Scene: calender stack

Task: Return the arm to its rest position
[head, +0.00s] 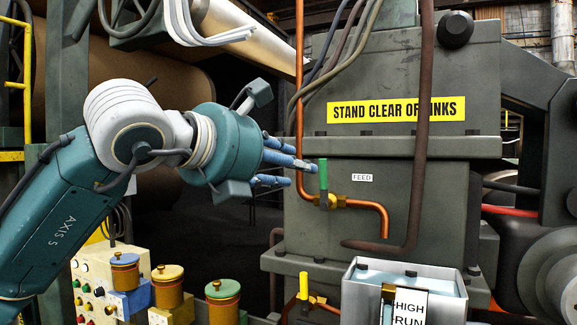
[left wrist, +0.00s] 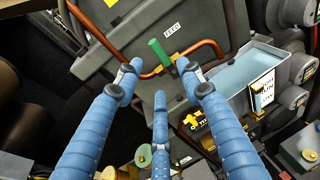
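My left arm reaches in from the left in the head view. Its blue-fingered left gripper (head: 300,167) points right, with its fingertips close to the green valve handle (head: 323,174). In the left wrist view the three fingers (left wrist: 158,82) are spread apart with nothing held between them. The green handle (left wrist: 160,52) shows beyond the fingertips there, on a brass valve (head: 328,201) in a copper pipe (head: 299,90). The handle stands upright in the head view. Contact between fingers and handle cannot be made out. My right gripper is not in view.
A grey machine housing (head: 400,165) with a yellow warning sign (head: 395,110) stands behind the valve. Below are a yellow handle (head: 304,286), a metal tank (head: 375,285) holding bluish liquid, and several lidded pots, one green-lidded (head: 222,289). Dark open space lies left of the housing.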

